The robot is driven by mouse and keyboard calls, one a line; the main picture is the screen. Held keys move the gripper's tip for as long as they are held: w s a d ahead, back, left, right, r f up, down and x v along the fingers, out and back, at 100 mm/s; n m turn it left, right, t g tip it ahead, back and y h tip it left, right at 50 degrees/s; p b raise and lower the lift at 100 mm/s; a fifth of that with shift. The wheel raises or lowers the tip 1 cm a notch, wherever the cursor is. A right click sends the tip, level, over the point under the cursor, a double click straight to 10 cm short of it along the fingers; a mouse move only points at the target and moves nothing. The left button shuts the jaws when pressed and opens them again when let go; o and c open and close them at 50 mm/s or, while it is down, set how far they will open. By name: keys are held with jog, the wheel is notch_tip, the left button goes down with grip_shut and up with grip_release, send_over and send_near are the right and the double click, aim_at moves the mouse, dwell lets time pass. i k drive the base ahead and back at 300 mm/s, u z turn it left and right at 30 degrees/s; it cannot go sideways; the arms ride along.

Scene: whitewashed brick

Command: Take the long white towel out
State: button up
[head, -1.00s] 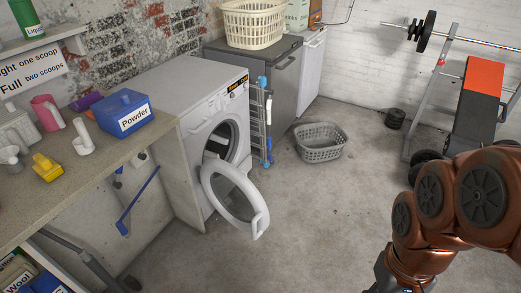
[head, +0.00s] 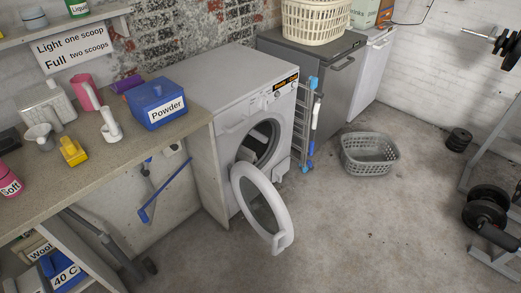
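The white washing machine (head: 240,120) stands right of the worktop, its round door (head: 263,210) swung wide open toward the front. Its drum opening (head: 258,143) faces right and is partly in view, dark inside with some lighter grey shapes. I cannot tell whether any of these is the long white towel; no towel is clearly visible. My gripper is not in view.
A grey laundry basket (head: 369,154) sits on the floor right of the machine. A folded drying rack (head: 306,120) stands beside the machine. The worktop (head: 110,160) holds a blue powder box (head: 160,104) and scoops. Weights (head: 487,210) are at right. The middle floor is clear.

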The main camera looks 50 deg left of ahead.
aim_at(244, 154)
jog(key=i, duration=0.55)
jog(key=u, duration=0.45)
jog(key=i, duration=1.95)
jog(key=u, duration=3.05)
